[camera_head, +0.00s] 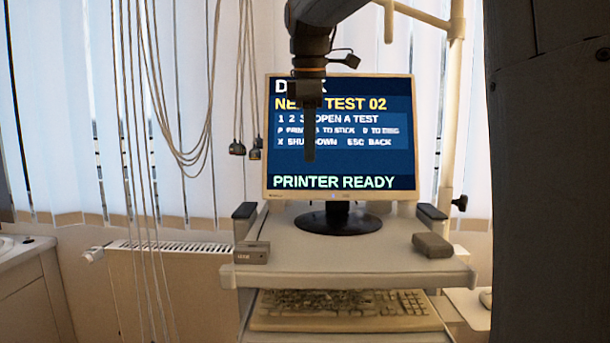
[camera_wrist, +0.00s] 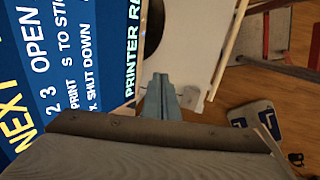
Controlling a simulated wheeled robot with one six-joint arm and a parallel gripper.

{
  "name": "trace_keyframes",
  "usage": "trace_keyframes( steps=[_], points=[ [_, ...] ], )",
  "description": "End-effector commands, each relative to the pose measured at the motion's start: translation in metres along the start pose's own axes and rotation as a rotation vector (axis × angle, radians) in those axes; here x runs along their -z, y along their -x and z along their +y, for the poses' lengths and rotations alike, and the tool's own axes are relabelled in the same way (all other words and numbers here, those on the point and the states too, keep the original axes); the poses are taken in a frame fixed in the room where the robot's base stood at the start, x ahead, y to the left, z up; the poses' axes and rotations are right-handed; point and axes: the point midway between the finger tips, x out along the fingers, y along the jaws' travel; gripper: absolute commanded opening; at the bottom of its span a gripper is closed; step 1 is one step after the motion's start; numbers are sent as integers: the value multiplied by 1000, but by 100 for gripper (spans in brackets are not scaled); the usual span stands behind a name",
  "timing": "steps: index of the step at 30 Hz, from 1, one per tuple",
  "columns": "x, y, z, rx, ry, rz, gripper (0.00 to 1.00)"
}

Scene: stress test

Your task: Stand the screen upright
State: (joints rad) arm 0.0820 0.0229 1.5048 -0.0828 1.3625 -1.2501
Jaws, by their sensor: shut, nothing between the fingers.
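The screen (camera_head: 365,165) stands on its round black base (camera_head: 340,220) on the cart's top shelf. It is lit, with blue panels and text ending in "PRINTER READY". It looks near upright; I cannot tell a slight forward or back tilt. My gripper (camera_head: 309,157) hangs down in front of the screen's left half and hides part of the text. Its fingers are closed together and hold nothing. In the wrist view the screen (camera_wrist: 62,62) fills the left side, beside my closed gripper (camera_wrist: 162,80). I cannot tell whether they touch.
The cart shelf (camera_head: 300,262) carries a small grey box (camera_head: 252,253) at left and a brown block (camera_head: 432,245) at right. A keyboard (camera_head: 340,311) lies on the lower shelf. Cables (camera_head: 190,130) hang at left, a pole (camera_head: 447,110) stands at right, and a radiator (camera_head: 170,285) is behind.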

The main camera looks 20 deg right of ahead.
Motion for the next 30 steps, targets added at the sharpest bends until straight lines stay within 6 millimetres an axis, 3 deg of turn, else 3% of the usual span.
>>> trace_keyframes(
  steps=[5,17,24,30],
  points=[
    [0,-20,0,3,0,-1,0],
    [-1,-98,-1,5,0,-2,0],
    [0,-112,25,1,-1,0,0],
    [0,-117,34,0,0,0,0]
  ],
)
